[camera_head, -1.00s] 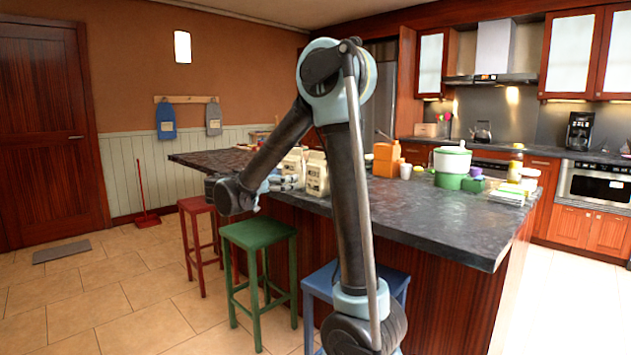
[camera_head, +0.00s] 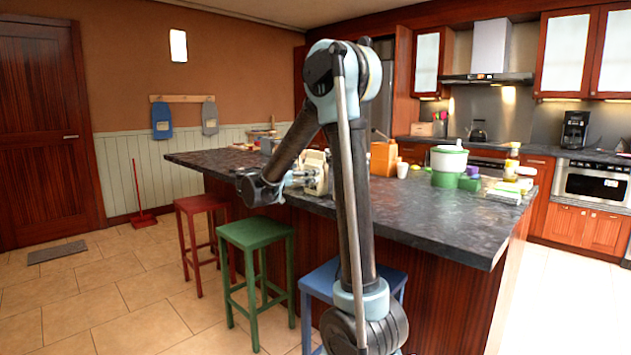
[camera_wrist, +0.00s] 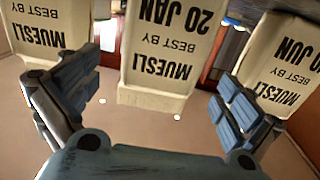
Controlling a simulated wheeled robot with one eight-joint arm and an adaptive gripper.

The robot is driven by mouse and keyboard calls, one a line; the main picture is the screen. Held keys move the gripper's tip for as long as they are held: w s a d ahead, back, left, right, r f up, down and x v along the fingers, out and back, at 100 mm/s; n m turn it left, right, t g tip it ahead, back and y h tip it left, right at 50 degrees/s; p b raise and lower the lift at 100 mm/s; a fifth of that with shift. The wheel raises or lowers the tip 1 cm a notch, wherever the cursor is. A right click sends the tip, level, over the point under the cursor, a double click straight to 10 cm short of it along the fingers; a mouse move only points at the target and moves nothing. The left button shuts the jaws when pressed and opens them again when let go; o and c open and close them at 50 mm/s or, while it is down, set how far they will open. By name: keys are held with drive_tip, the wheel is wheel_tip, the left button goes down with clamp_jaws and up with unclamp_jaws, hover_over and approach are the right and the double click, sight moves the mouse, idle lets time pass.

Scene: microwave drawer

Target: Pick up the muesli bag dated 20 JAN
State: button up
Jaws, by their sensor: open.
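In the wrist view, upside down, a cream muesli bag reading "20 JAN" (camera_wrist: 158,50) stands in the middle. My gripper (camera_wrist: 155,88) is open, with one blue-padded finger on each side of this bag and gaps between. A second muesli bag reading "20 JUN" (camera_wrist: 285,62) is behind the right finger. A third muesli bag (camera_wrist: 48,28) is at the upper left, its date cut off. In the head view my gripper (camera_head: 300,178) is at the cream bags (camera_head: 316,173) on the island's near edge, partly hidden by my arm.
The dark-topped island (camera_head: 430,222) also carries an orange block (camera_head: 383,158), a white-and-green pot (camera_head: 448,163) and smaller items to the right. Red (camera_head: 200,204), green (camera_head: 256,235) and blue (camera_head: 325,282) stools stand along its near side.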

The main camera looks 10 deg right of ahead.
drive_tip(key=shift+r+x, duration=0.15)
drive_tip(key=shift+x, duration=1.15)
drive_tip(key=shift+r+x, duration=0.15)
drive_tip(key=shift+x, duration=1.15)
drive_tip(key=shift+w, duration=0.1)
drive_tip(key=c, duration=1.3)
